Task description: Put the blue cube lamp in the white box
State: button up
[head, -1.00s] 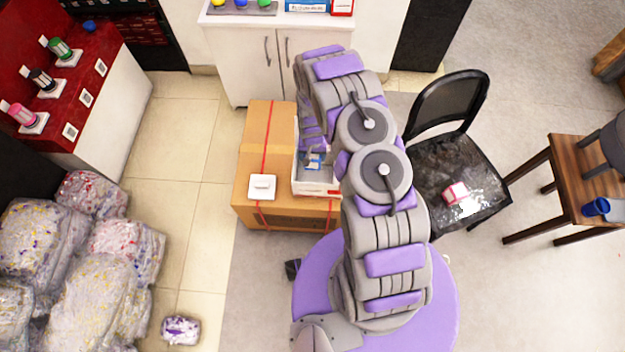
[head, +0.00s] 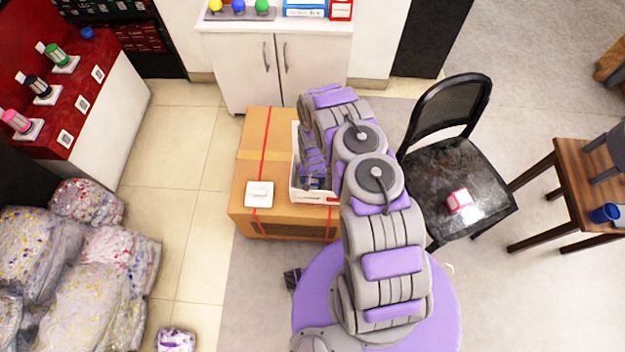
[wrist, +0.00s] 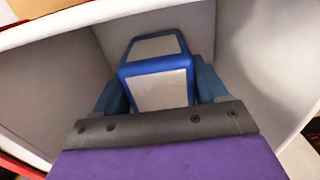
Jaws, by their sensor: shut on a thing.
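The blue cube lamp (wrist: 158,75), with blue edges and pale faces, fills the middle of the wrist view. My gripper (wrist: 160,92) is shut on it, a blue-grey finger on each side. Lamp and fingers are down inside the white box (wrist: 262,60), whose walls rise around them. In the head view the white box (head: 314,197) stands on a cardboard carton, and my gripper (head: 314,183) is in it, mostly hidden by my arm. Whether the lamp touches the box floor cannot be told.
The cardboard carton (head: 250,205) with red straps also bears a small white square thing (head: 259,194). A black chair (head: 450,180) with a pink-and-white cube (head: 460,200) stands to the right. A white cabinet (head: 275,70) is behind.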

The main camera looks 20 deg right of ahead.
jog(key=shift+w, duration=0.1)
jog(key=o, duration=1.2)
jog(key=shift+a, duration=0.1)
jog(key=shift+r, duration=0.1)
